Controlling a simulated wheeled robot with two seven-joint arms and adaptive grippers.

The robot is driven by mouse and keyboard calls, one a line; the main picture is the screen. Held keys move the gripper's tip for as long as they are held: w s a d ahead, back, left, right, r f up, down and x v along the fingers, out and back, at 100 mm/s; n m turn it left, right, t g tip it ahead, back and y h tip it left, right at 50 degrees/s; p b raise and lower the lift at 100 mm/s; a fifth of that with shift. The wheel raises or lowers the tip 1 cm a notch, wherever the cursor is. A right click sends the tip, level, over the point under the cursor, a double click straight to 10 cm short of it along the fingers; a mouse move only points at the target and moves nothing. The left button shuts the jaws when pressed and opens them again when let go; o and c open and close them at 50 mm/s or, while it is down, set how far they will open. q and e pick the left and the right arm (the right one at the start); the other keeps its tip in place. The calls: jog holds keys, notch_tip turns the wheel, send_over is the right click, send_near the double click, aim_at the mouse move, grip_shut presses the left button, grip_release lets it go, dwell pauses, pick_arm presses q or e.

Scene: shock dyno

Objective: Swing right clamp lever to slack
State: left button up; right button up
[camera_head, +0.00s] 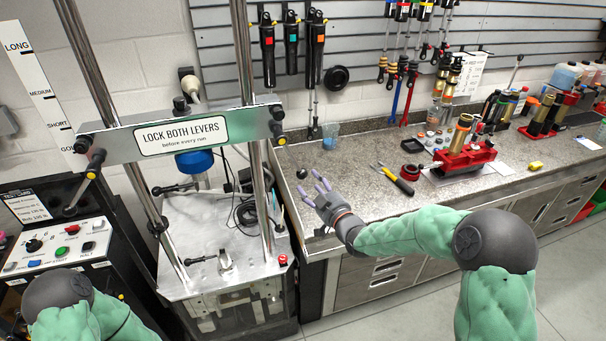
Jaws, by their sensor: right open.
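The right clamp lever (301,173) is a thin rod with a black ball knob. It hangs down and to the right from a black hub at the right end of the grey crossbar (112,149). A matching left clamp lever (69,211) hangs down and to the left from the other end. My right gripper (311,188) is open and empty, its purple fingers just below and right of the right lever's knob. I cannot tell whether they touch it. My left arm shows at the lower left; its gripper is not in view.
The dyno's right steel post (256,150) stands left of the lever. A speckled workbench (350,165) lies behind and right of my gripper, with yellow-handled pliers (395,178) and a red vise (465,158). A control box (60,245) stands at the left.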

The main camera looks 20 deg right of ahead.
aim_at(305, 177)
jog(key=x, duration=0.6)
jog(key=shift+w+a, duration=0.15)
jog(key=shift+w, duration=0.1)
grip_shut()
